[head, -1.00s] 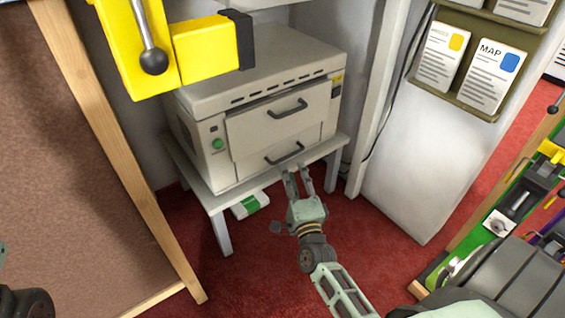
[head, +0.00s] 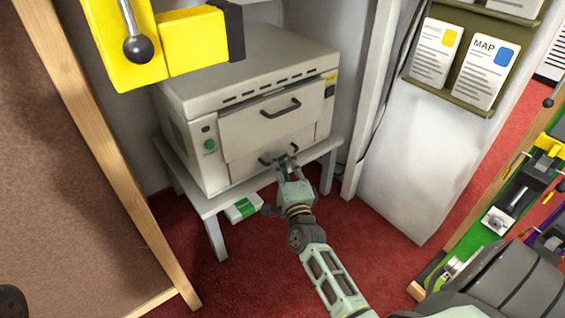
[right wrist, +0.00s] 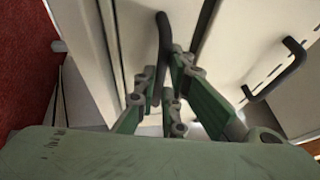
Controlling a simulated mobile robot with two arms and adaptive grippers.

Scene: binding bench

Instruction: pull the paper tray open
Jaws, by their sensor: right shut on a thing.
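The paper tray (head: 240,167) is the lower front panel of a beige printer-like machine (head: 190,95), and it looks flush with the machine's front. Its dark bar handle (head: 265,160) is partly hidden by my right gripper (head: 286,164). My right gripper is shut on this handle. In the right wrist view the tray handle (right wrist: 163,33) runs between the green fingers of the gripper (right wrist: 166,68). My left gripper is not in view.
An upper panel with its own dark handle (head: 281,108) sits above the tray. The machine stands on a low white table (head: 207,205). A green-and-white pack (head: 243,208) lies below. A wood-framed board (head: 95,130) stands left. Red carpet (head: 245,265) is open in front.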

